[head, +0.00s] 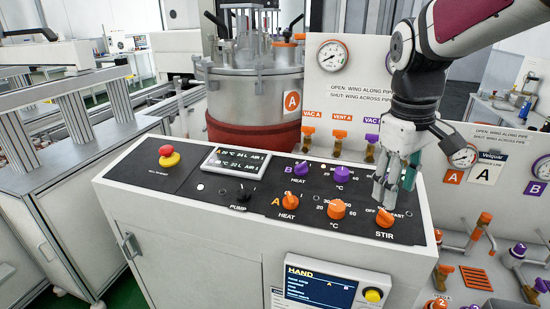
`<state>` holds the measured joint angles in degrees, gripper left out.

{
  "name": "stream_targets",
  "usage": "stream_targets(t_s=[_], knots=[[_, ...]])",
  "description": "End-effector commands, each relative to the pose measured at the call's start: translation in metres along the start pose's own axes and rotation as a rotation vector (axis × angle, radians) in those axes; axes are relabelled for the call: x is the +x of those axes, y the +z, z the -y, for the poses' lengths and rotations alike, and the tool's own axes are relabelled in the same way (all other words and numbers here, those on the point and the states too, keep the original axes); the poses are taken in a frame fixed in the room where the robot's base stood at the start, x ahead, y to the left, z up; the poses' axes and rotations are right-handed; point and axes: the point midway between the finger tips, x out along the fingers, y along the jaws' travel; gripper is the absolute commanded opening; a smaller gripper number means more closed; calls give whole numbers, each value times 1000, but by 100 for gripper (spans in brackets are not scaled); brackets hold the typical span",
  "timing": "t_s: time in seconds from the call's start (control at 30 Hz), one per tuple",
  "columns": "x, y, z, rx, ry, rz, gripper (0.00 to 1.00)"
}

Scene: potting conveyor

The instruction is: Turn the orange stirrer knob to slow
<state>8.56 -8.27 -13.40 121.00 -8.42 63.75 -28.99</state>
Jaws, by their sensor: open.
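The orange stirrer knob (385,217) sits at the right end of the black control panel (210,195), above the label STIR. OFF shows at its upper left and FAST at its upper right; the marking between them is hidden behind my gripper. I cannot make out which way the knob's pointer faces. My gripper (385,204) comes down from the upper right, pointing downward, with its fingertips just above or at the top of the knob. It is open. I cannot tell whether the fingers touch the knob.
Orange HEAT (289,199) and temperature (336,209) knobs lie left of the stirrer knob, with purple knobs (342,173) behind. A red stop button (167,151) is at far left. A HAND screen (320,287) stands in front. Valves and gauges (333,55) stand behind.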

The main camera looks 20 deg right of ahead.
Motion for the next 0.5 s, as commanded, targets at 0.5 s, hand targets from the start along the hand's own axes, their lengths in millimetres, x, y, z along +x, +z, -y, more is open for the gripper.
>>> stream_targets(t_s=[0.5], knots=[[72,0,0,2,-1,0,46]])
